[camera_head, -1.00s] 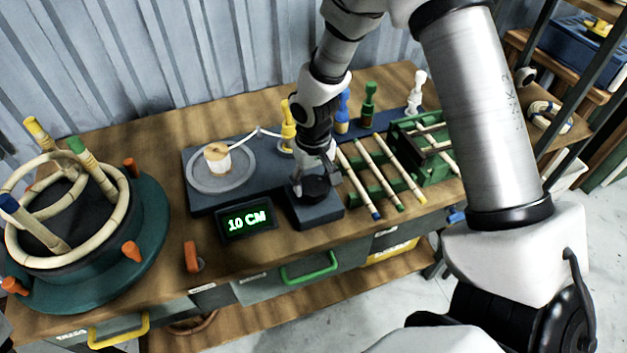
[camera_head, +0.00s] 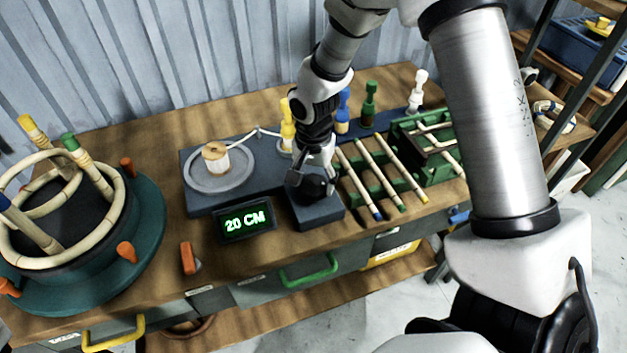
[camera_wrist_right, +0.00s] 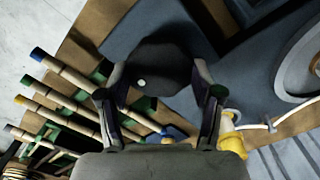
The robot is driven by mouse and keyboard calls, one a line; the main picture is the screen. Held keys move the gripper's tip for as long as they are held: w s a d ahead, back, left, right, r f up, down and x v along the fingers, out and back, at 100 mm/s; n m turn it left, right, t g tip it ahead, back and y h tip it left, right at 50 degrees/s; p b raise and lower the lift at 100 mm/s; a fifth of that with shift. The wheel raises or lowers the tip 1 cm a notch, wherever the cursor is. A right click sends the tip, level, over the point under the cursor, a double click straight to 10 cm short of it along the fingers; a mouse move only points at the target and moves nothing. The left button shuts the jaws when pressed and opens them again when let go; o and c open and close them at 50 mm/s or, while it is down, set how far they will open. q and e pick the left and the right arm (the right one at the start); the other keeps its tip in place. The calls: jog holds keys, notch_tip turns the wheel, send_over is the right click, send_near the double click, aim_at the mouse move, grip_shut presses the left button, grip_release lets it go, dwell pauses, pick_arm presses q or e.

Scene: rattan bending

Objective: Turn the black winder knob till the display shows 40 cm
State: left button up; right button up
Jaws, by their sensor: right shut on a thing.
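The black winder knob (camera_head: 314,189) sits on a dark block at the front right of the winder base. It also shows in the right wrist view (camera_wrist_right: 158,62), with a small white dot near its edge. My right gripper (camera_head: 311,183) reaches down from above and is shut on the knob, one finger on each side. The right wrist view shows both fingers (camera_wrist_right: 160,92) against the knob's sides. The display (camera_head: 244,222) stands to the left of the knob and reads 20 CM in green. My left gripper is not in view.
A spool (camera_head: 216,158) stands on a round plate on the winder base. Rattan poles (camera_head: 378,170) lie on a green rack to the right. A round teal jig (camera_head: 130,240) with rattan hoops stands at the left. Coloured bottles (camera_head: 369,104) stand behind.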

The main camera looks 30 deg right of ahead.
aim_at(313, 184)
jog(key=shift+s+f, duration=0.1)
dwell(0.3)
jog(key=o, duration=1.1)
notch_tip(313, 184, up, 12)
jog(key=shift+r, duration=0.1)
